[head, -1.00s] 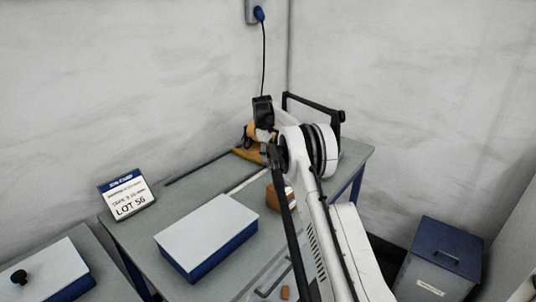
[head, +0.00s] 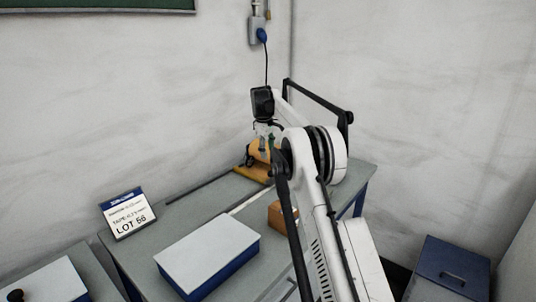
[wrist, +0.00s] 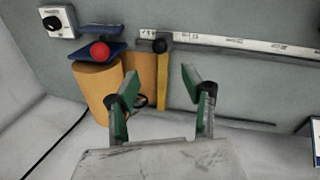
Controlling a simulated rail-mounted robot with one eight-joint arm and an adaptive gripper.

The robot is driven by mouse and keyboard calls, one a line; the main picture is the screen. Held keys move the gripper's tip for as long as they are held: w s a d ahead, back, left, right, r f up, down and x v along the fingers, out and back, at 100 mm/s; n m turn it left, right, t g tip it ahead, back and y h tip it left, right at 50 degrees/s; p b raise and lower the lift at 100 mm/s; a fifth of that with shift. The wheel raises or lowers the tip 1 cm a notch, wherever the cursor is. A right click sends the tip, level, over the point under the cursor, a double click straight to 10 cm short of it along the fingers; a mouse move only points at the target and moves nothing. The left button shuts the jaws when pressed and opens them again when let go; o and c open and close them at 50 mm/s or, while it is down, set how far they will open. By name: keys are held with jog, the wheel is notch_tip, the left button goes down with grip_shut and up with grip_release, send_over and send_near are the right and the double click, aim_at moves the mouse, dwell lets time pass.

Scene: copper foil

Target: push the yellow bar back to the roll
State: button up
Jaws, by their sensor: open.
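In the wrist view the yellow bar (wrist: 163,82) is a narrow upright strip with a black knob at its upper end. It shows in the gap between my fingers, and I cannot tell whether either finger touches it. The copper-coloured roll (wrist: 97,88) lies to its left, with a tan surface (wrist: 142,66) between them. My gripper (wrist: 160,77) is open, green pads facing each other, nothing held. In the head view the roll (head: 258,149) is at the table's back, partly behind my gripper (head: 267,143); the bar is hard to pick out there.
A white ruler strip (wrist: 240,42) crosses the table beyond the bar. A red knob (wrist: 99,51) on a blue plate and a white box with a black dial (wrist: 57,22) are near the roll. A blue-and-white box (head: 207,252), a brown block (head: 283,214) and a lot sign (head: 127,213) occupy the table.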

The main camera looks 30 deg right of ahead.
aim_at(271, 171)
jog(key=f+n+p, duration=0.1)
jog(key=f+n, duration=0.3)
jog(key=d+f+n+y, duration=0.1)
jog(key=f+n, duration=0.3)
jog(key=n, duration=0.1)
jog(key=w+d+f+n+t+y+p, duration=0.1)
jog(key=f+n, duration=0.2)
jog(key=n, duration=0.1)
jog(key=shift+w+d+f+n+p, duration=0.1)
jog(key=shift+d+f+n+p, duration=0.05)
jog(key=shift+f+n+p, duration=0.2)
dwell(0.7)
grip_shut()
